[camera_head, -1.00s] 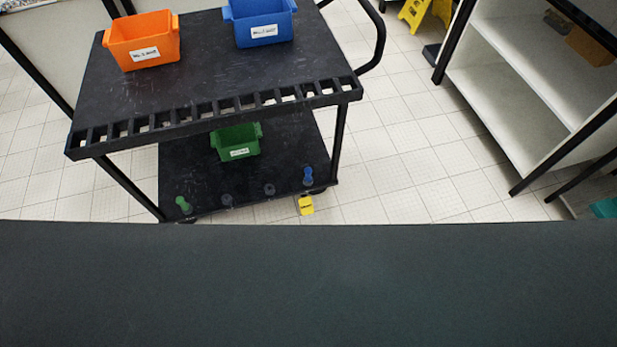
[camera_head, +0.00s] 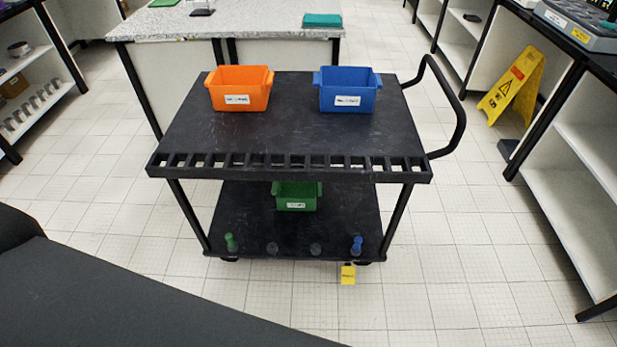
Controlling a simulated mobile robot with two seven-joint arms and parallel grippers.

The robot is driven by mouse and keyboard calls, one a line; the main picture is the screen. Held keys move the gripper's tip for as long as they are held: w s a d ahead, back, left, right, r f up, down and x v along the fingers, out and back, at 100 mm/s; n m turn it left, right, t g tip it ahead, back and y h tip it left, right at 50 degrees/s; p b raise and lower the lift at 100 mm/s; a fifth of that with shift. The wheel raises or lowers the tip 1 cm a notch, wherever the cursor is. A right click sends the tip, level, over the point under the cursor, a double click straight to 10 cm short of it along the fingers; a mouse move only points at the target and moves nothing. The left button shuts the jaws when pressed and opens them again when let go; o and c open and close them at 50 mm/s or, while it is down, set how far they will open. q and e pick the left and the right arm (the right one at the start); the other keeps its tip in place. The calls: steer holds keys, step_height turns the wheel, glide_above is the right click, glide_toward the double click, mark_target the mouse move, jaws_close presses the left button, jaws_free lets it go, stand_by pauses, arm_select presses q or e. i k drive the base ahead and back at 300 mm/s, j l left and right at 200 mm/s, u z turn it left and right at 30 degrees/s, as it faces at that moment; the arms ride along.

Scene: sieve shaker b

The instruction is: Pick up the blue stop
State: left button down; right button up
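A small blue stop (camera_head: 357,245) stands upright at the front right corner of the black cart's lower shelf (camera_head: 240,205). A similar green stop (camera_head: 231,242) stands at the front left of that shelf, with two dark stops (camera_head: 272,248) between them. Neither of my grippers is in the view.
An orange bin (camera_head: 240,89) and a blue bin (camera_head: 347,90) stand on the cart's top shelf (camera_head: 290,135), which overhangs a green bin (camera_head: 297,196). A yellow floor sign (camera_head: 514,86) and shelving stand right. A dark surface (camera_head: 110,305) fills the lower left. Floor right of the cart is clear.

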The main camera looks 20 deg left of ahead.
mark_target(359, 240)
steer(key=i+l+z, duration=0.3)
steer(key=i, duration=0.25)
steer(key=i+z, duration=0.25)
steer(key=i, duration=0.35)
